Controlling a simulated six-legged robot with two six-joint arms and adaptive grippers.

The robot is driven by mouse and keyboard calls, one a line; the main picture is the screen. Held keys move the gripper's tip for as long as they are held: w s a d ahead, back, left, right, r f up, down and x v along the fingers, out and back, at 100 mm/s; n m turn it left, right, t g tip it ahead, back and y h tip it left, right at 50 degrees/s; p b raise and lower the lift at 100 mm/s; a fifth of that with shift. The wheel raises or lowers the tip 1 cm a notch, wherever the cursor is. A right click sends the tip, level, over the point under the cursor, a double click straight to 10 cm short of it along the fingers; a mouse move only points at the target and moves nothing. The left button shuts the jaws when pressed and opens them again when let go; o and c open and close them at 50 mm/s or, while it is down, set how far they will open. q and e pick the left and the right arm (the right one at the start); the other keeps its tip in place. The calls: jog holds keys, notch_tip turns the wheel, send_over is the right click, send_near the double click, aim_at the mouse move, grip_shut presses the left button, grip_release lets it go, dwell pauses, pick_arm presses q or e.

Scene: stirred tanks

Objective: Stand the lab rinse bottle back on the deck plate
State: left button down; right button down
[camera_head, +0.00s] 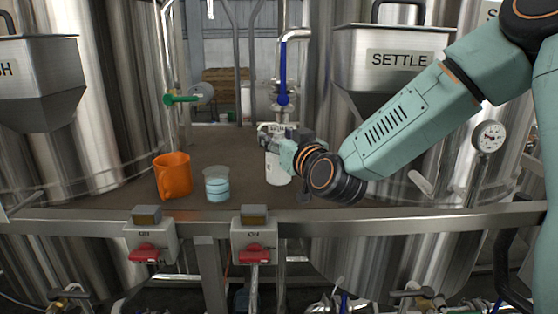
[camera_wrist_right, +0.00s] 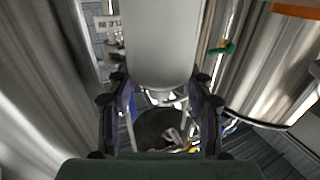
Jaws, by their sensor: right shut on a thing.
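The white rinse bottle (camera_head: 277,170) is at the right part of the brown deck plate (camera_head: 232,160) in the head view. My right gripper (camera_head: 273,143) comes in from the right and is shut on the bottle's upper part, hiding some of it. The bottle looks upright. I cannot tell whether its base touches the plate or hangs just above it. In the right wrist view the white bottle (camera_wrist_right: 162,45) fills the space between the two fingers of my right gripper (camera_wrist_right: 162,100). My left gripper is not in view.
An orange jug (camera_head: 173,176) and a beaker of blue liquid (camera_head: 216,184) stand left of the bottle. A metal rail (camera_head: 330,217) runs along the front. Steel tanks flank the plate, with a SETTLE hopper (camera_head: 390,55) at right. A blue-handled valve pipe (camera_head: 283,85) rises behind the gripper.

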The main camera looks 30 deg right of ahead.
aim_at(276, 176)
jog(key=f, duration=0.1)
jog(key=f+b, duration=0.1)
jog(key=f, duration=0.1)
jog(key=shift+s+f, duration=0.2)
jog(key=shift+f, duration=0.05)
jog(key=shift+w, duration=0.2)
jog(key=shift+f, duration=0.15)
jog(key=c, duration=0.8)
grip_release()
jog(key=shift+s, duration=0.2)
jog(key=shift+o, duration=1.2)
jog(key=shift+w+f, duration=0.1)
jog(key=shift+w, duration=0.05)
